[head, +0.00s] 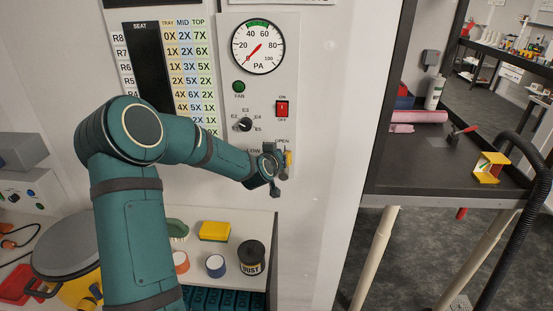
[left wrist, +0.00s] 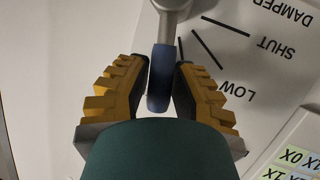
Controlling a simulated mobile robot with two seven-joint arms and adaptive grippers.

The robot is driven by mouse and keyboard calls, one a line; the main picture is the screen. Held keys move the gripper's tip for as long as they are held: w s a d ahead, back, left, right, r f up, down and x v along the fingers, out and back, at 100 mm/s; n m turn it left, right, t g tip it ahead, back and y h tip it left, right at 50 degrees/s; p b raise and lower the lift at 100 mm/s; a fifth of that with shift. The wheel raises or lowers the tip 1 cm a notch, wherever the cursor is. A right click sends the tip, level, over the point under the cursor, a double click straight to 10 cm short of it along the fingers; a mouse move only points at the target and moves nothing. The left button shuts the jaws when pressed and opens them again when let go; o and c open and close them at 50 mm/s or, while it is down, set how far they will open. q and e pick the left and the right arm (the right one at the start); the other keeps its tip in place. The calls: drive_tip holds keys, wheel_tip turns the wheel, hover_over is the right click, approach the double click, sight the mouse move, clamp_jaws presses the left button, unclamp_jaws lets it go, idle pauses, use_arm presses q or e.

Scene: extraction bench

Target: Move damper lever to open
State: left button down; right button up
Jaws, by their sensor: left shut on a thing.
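The damper lever is a grey arm with a blue grip (left wrist: 160,80), seen in the left wrist view. It hangs from a grey pivot at the top of that view, past the LOW and SHUT marks, which lie to its right. My left gripper (left wrist: 159,88) has yellow ridged fingers on both sides of the blue grip and is shut on it. In the head view my left gripper (head: 277,168) is at the lower part of the control panel (head: 285,60), just below the OPEN label. It mostly hides the lever there. My right gripper is not in view.
Above the lever are the round gauge (head: 257,46), a selector knob (head: 245,124) and a red switch (head: 282,108). Below, a shelf holds a yellow sponge (head: 214,231) and a DUST tin (head: 251,258). A dark bench (head: 440,175) stands to the right.

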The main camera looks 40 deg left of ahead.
use_arm(q)
drive_tip(key=shift+w+d+m+g+y, duration=0.3)
drive_tip(key=shift+w+d+m, duration=0.05)
drive_tip(key=shift+d+m, duration=0.25)
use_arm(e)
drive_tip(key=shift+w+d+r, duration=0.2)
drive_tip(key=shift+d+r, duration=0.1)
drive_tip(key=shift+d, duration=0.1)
use_arm(q)
drive_tip(key=shift+d+f+p, duration=0.1)
drive_tip(key=shift+f+p, duration=0.05)
drive_tip(key=shift+p, duration=0.15)
drive_tip(key=c, duration=0.7)
unclamp_jaws()
drive_tip(key=shift+c, duration=0.2)
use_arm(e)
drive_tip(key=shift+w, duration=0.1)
use_arm(q)
drive_tip(key=shift+s+r, duration=0.2)
drive_tip(key=shift+s, duration=0.1)
drive_tip(key=v, duration=1.1)
drive_tip(key=shift+d, duration=0.25)
